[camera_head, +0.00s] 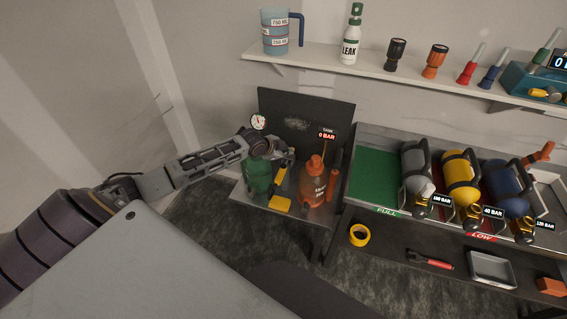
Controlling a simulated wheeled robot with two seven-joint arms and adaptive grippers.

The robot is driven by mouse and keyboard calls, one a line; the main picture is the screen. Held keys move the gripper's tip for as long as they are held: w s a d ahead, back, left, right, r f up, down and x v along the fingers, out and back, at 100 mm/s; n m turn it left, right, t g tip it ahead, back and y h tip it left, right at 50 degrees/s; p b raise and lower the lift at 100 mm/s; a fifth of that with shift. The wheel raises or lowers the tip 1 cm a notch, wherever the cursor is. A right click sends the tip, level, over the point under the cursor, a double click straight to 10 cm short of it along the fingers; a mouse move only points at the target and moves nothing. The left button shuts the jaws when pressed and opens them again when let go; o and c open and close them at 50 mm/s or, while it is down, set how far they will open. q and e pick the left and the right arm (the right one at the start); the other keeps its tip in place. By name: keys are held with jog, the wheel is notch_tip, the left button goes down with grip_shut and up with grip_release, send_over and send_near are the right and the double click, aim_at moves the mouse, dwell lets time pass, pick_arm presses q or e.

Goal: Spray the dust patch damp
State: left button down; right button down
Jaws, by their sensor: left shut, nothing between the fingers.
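A pale grey dust patch (297,124) shows on the upright dark board (335,112) at the back of the small side table. An orange bottle-shaped tank (313,187) stands upright on that table, with a "0 BAR" display above it. A green container (257,177) stands to its left, its top partly hidden by my left arm. My left gripper (287,153) is shut and empty above the table, in front of the board and below the patch. The exact position of its fingertips is hard to make out. My right gripper is out of view.
A yellow object (281,202) lies on the small table. A shelf (370,72) above holds a jug, a "LEAK" bottle and torches. Yellow tape (359,235) lies lower down.

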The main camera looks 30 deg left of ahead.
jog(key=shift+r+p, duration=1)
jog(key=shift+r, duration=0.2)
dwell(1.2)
